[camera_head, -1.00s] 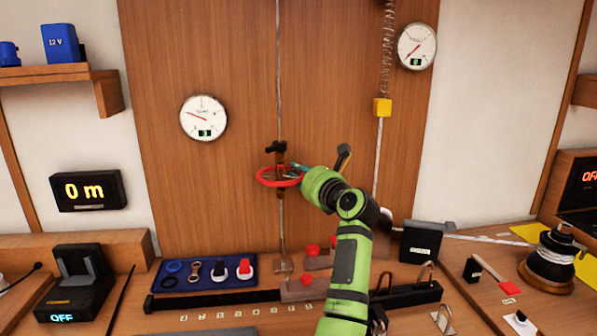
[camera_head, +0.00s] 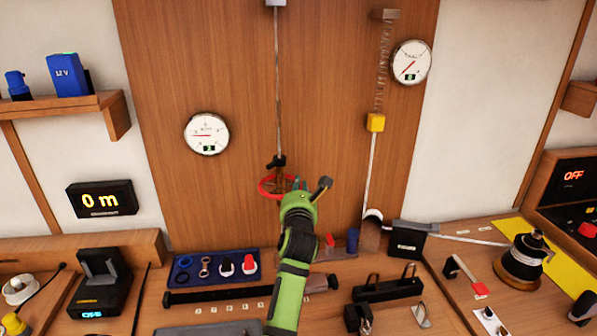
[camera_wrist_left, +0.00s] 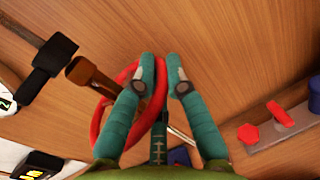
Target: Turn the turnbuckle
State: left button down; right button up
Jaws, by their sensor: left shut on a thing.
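The turnbuckle hangs upright on a thin vertical line against the wood panel, with a red ring (camera_head: 264,188) around its brown body (camera_head: 281,181) and a black clamp (camera_head: 276,162) above. My left gripper (camera_head: 296,184) is at the ring's right side. In the left wrist view its teal fingers (camera_wrist_left: 161,75) are closed about the red ring (camera_wrist_left: 98,118), whose rim passes between them. The brown body (camera_wrist_left: 88,75) is left of the fingers there, apart from them. The gripper hides part of the ring. My right gripper is not in view.
A round gauge (camera_head: 206,133) is left of the line and another (camera_head: 411,63) is at upper right. A yellow block (camera_head: 376,122) hangs below a spring. A blue tray (camera_head: 214,268) with small parts and a black bar (camera_head: 225,297) lie on the bench below.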

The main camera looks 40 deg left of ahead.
pick_arm(q)
jog(key=shift+d+r+t+h+p, duration=0.1)
jog(key=shift+r+t+h+p, duration=0.2)
jog(key=shift+r+t, duration=0.1)
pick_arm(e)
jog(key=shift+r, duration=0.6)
pick_arm(q)
jog(key=c, duration=1.4)
grip_release()
jog(key=shift+o, duration=0.4)
jog(key=shift+w+d+f, duration=0.1)
jog(key=shift+f, duration=0.1)
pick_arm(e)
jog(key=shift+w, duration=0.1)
pick_arm(q)
jog(key=shift+s+d+f, duration=0.15)
jog(key=shift+s+d, duration=0.15)
jog(key=shift+s, duration=0.25)
jog(key=v, duration=1.1)
jog(key=shift+r, duration=0.2)
